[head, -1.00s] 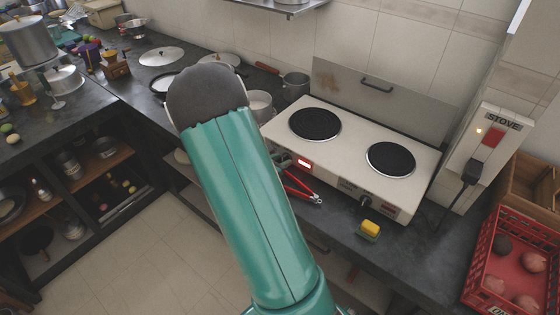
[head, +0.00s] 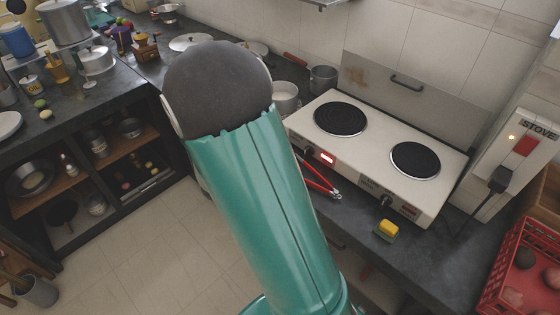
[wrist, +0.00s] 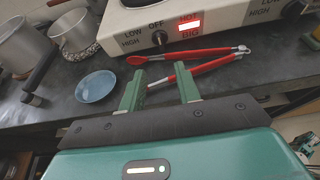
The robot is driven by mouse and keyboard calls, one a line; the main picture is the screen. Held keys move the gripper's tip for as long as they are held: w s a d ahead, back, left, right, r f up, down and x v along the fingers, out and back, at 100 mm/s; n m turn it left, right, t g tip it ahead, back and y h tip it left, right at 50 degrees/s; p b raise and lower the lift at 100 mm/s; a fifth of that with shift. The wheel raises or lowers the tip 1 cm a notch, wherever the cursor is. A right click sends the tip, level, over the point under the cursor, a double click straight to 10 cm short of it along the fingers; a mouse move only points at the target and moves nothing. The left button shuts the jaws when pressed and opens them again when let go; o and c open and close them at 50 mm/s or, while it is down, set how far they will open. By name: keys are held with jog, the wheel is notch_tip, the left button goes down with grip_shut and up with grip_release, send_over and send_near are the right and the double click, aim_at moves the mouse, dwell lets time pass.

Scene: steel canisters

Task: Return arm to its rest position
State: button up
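My arm (head: 265,205), teal with a dark grey rounded joint, fills the middle of the head view and hides my gripper there. In the wrist view my gripper (wrist: 158,80) shows two green fingers standing apart, with nothing held between them. Red-handled tongs (wrist: 205,58) lie on the counter beyond the fingertips, and part of one red handle shows in the gap between the fingers. The tongs also show in the head view (head: 320,182), in front of the stove, partly hidden by my arm.
The white two-plate stove (head: 372,150) stands against the wall, its red display lit. A yellow-green sponge (head: 387,230) lies at the counter's front edge. A red crate (head: 510,265) is at right. A blue plate (wrist: 96,86) and pots (wrist: 75,32) are left of the fingers. Floor (head: 170,240) is open.

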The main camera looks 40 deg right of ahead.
dwell(0.5)
jog(key=s+a+r+m+t+y, duration=0.2)
jog(key=s+a+r+m+y, duration=0.4)
jog(key=a+r+m, duration=0.3)
jog(key=s+a+r+m+t+y, duration=0.2)
jog(key=s+a+r+m+y, duration=0.4)
jog(key=a, duration=0.8)
notch_tip(320, 180, up, 4)
jog(key=m+y, duration=0.1)
jog(key=m, duration=0.2)
jog(key=shift+a+r+m, duration=0.2)
jog(key=shift+m, duration=0.2)
